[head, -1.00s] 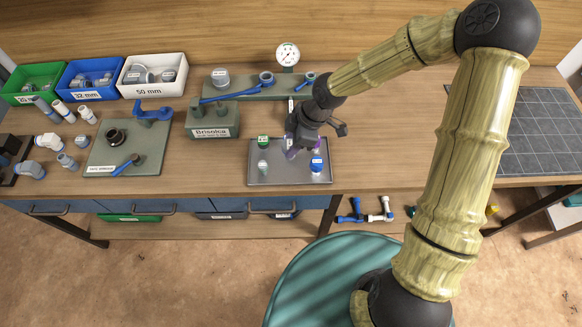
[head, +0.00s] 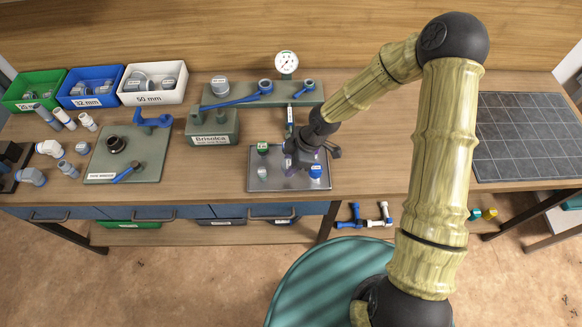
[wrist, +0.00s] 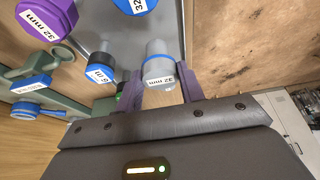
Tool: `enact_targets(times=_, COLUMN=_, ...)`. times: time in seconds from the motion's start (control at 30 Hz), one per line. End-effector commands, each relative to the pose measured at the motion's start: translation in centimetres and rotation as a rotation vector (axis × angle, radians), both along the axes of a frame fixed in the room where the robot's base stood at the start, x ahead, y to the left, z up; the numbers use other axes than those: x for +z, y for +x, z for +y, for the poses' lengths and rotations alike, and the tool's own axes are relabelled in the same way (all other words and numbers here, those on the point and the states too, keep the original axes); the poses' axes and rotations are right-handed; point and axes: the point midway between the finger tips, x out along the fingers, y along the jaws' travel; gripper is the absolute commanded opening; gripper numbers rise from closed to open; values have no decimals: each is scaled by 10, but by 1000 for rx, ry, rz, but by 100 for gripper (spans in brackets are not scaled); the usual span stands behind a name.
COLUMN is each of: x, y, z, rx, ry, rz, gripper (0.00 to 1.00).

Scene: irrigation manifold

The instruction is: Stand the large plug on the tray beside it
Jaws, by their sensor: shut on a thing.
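In the wrist view, a grey plug with a blue band and a "32 mm" label (wrist: 159,66), which I take as the large plug, sits between the purple fingers of my gripper (wrist: 162,92). The gripper is shut on it. The grey tray (head: 258,184) lies under the gripper (head: 297,166) in the head view, where my wrist hides the held plug. Whether the plug touches the tray cannot be told.
A blue cap (head: 315,171), a green-topped piece (head: 262,148) and a pale grey piece (head: 262,173) stand on the tray around my gripper. A purple cap (wrist: 46,17) is close by. The green Brisolca block (head: 212,124) stands left behind the tray. The bench right of the tray is clear.

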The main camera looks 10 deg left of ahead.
Motion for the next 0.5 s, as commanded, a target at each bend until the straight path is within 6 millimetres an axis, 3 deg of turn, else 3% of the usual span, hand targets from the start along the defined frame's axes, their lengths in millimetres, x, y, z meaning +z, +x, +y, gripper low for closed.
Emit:
enact_targets(times=0.23, x=-31, y=-1, z=0, rx=2, ry=0, rz=1, gripper=11)
enact_targets(times=0.5, x=-34, y=0, z=0, rx=1, ry=0, rz=0, gripper=11)
